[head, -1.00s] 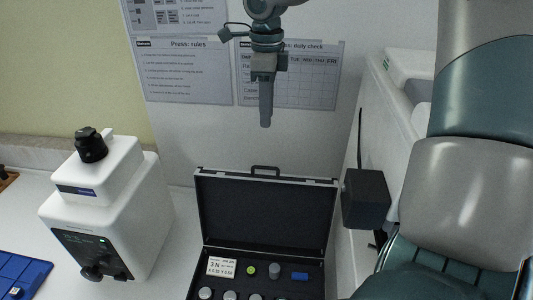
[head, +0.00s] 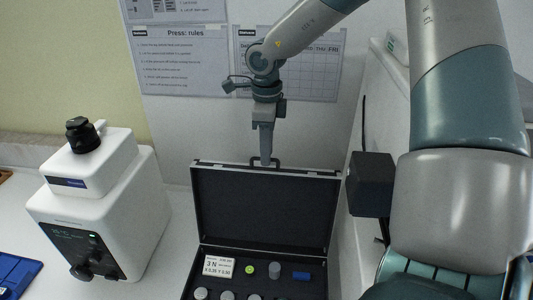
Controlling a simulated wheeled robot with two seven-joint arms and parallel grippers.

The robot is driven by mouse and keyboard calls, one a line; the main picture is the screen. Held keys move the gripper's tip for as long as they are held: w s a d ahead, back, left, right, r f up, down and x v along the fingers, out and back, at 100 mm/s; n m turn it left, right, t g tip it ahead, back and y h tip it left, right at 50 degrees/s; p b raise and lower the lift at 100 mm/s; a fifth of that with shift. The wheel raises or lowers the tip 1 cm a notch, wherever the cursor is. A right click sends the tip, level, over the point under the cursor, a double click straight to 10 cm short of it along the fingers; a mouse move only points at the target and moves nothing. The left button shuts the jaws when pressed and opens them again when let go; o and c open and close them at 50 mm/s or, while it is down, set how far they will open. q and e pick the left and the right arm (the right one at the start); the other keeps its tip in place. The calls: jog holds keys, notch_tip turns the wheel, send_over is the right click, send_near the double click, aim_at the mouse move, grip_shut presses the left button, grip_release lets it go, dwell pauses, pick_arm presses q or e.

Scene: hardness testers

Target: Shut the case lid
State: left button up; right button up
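The black case (head: 265,290) stands open on the white counter, with round weights, a label card and a blue block in its base. Its lid (head: 264,207) is raised upright, with a handle (head: 256,162) on the top edge. My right gripper (head: 265,160) points down at the lid's top edge, by the handle. Its fingers look close together, seen edge-on, so I cannot tell whether they are open or shut, or whether they touch the lid. My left gripper is out of view.
A white tester (head: 100,205) with a black knob stands left of the case. A blue tray (head: 14,272) lies at the lower left. A black box (head: 371,184) is close to the lid's right side. Paper sheets hang on the wall behind.

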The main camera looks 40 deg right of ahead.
jog(key=shift+f, duration=0.15)
grip_shut()
dwell(1.4)
